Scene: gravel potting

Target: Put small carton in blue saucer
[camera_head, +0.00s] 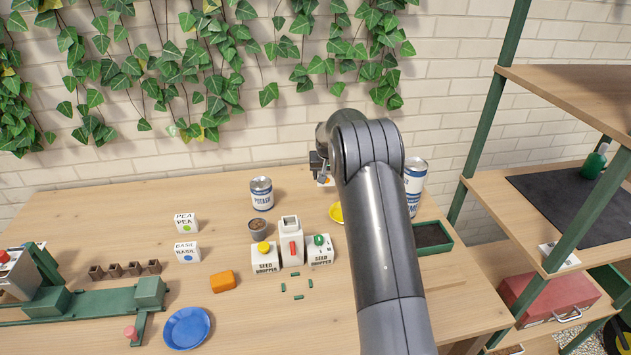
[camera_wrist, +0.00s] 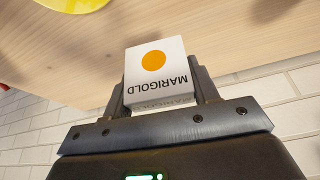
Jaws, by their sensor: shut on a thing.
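My gripper (camera_wrist: 160,92) is shut on a small white carton (camera_wrist: 156,70) with an orange dot and the word MARIGOLD, upside down in the wrist view. In the head view my gripper (camera_head: 321,168) is at the back of the table, beside my arm. Only a sliver of the carton (camera_head: 326,182) shows there. The blue saucer (camera_head: 187,328) lies at the table's front left, far from my gripper, and looks empty.
Two white cartons, PEA (camera_head: 186,223) and BASIL (camera_head: 187,252), stand left of centre. Seed hoppers (camera_head: 265,257), a potash can (camera_head: 261,194) and an orange block (camera_head: 222,282) stand between gripper and saucer. A green fixture (camera_head: 95,305) is left of the saucer.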

